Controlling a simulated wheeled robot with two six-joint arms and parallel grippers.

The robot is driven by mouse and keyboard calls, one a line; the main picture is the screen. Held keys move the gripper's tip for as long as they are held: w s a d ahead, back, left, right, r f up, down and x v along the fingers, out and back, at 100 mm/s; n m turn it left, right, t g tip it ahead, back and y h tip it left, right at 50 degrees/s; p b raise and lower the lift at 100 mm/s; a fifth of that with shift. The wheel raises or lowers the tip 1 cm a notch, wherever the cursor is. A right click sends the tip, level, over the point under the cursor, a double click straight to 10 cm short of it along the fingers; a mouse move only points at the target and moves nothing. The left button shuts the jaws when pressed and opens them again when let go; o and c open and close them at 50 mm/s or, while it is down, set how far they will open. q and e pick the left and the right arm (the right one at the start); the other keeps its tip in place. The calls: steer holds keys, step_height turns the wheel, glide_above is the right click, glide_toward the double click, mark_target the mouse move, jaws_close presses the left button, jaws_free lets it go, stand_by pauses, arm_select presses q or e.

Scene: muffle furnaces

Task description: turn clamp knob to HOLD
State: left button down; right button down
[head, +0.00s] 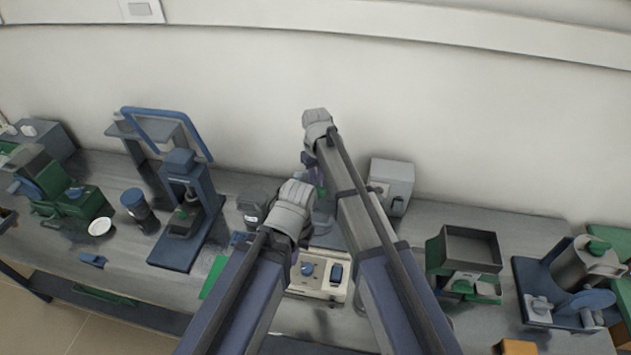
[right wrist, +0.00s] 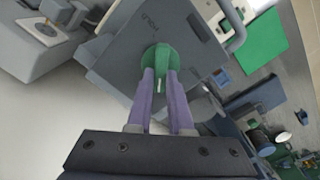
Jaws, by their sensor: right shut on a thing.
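The clamp knob (right wrist: 157,56) is green and round with a raised grip and a white mark. It sits on a grey plate (right wrist: 118,48) bearing small dark lettering, too small to read surely. My right gripper (right wrist: 160,76) has its two purple fingers shut on the knob's grip, one on each side. In the head view the green knob (head: 321,190) shows just below my right gripper (head: 317,177), partly hidden. My left arm ends in a grey wrist in front of the bench; its fingers are hidden behind it.
A cream control box (head: 318,287) with a blue knob stands below the wrists. A grey box (head: 392,180) is behind on the right. A blue press (head: 182,205) and a dark cup (head: 138,208) stand to the left. A green-trimmed hopper (head: 468,252) stands right. A green mat (head: 214,277) lies near the left arm.

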steer(key=m, duration=0.6)
steer(key=shift+d+m, duration=0.25)
steer(key=shift+m, duration=0.05)
steer(key=m, duration=0.5)
steer(key=shift+d, duration=0.2)
steer(key=shift+m, duration=0.4)
steer(key=c, duration=0.8)
jaws_free()
steer(key=shift+r, duration=0.15)
step_height(320, 180, up, 8)
steer(key=p, duration=0.7)
steer(key=shift+f+p, duration=0.25)
steer(key=shift+p, duration=0.15)
